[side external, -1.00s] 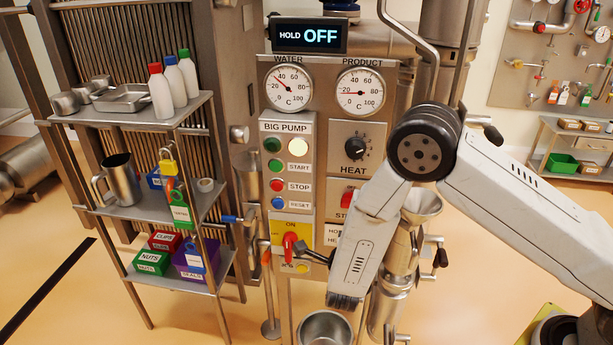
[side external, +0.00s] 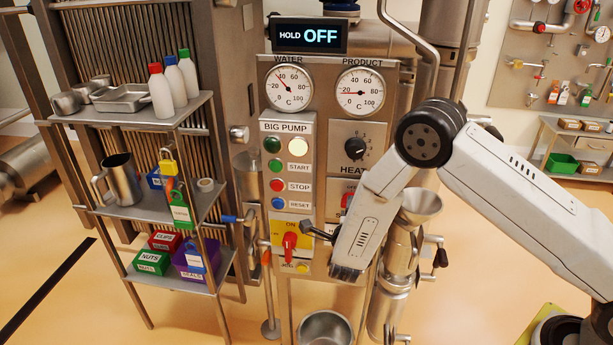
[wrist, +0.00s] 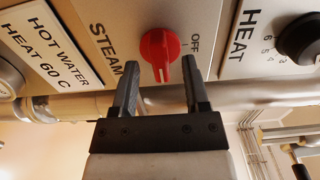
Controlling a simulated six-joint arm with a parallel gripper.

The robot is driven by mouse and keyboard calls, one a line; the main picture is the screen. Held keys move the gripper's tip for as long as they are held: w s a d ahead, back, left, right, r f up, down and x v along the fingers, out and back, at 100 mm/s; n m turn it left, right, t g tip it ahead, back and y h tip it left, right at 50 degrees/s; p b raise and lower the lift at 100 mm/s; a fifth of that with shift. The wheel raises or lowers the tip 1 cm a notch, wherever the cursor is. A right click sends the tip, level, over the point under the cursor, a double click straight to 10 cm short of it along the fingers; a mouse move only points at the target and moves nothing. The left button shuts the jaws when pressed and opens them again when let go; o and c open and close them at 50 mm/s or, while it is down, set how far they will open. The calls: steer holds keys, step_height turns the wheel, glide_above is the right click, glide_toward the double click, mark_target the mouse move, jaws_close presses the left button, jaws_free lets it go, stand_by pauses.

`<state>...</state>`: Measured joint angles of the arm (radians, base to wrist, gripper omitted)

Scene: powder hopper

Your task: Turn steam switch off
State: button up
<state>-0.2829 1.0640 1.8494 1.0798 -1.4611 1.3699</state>
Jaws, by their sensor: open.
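The steam switch (wrist: 160,50) is a red round knob with a raised ridge, on the panel between the words STEAM and OFF in the wrist view. Its ridge runs lengthwise towards my gripper; I cannot tell which setting it marks. My gripper (wrist: 160,66) is open and empty, one dark finger on each side of the knob's near end in the picture. I see no clear contact. In the side external view the red switch (side external: 347,199) shows just left of my arm link, which hides part of its plate.
The HEAT knob (wrist: 302,40) is on the right in the wrist view; a hot water label (wrist: 45,45) is on the left. In the side external view, the big pump's red handle (side external: 290,241) sits low on the panel. A steel funnel (side external: 421,203) stands behind my arm.

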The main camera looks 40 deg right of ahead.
steer(key=shift+w+d, duration=0.3)
steer(key=shift+w, duration=0.05)
jaws_close()
